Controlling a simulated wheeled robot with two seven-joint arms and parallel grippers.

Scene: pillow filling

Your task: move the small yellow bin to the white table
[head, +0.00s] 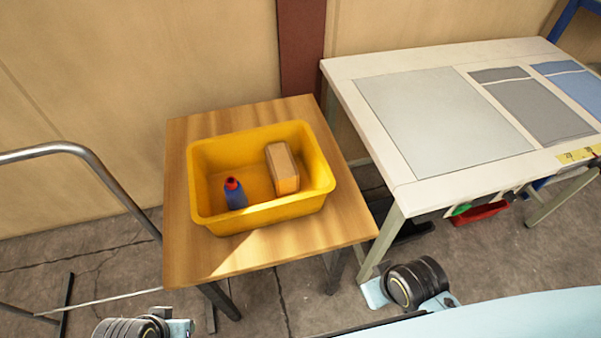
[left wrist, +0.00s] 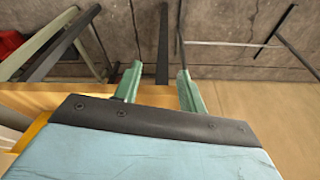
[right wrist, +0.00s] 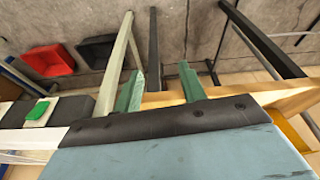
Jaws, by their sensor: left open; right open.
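The small yellow bin (head: 268,213) sits on the wooden table (head: 185,265) in the head view. It holds a blue bottle with a red cap (head: 235,196) and a tan box (head: 283,168). The white table (head: 428,192) stands to its right. My left gripper (left wrist: 158,84) is open and empty in the left wrist view, with a wooden table edge behind its fingers. My right gripper (right wrist: 161,84) is open and empty in the right wrist view, also by a wooden edge. In the head view my wrists show at the bottom; the fingers are not clearly visible. Neither gripper touches the bin.
A light grey sheet (head: 440,112), a dark grey cloth (head: 535,108) and a blue cloth (head: 575,85) lie on the white table. Red (right wrist: 47,61) and black (right wrist: 97,50) bins are below it. A metal rail (head: 95,165) stands at left. A wall is behind.

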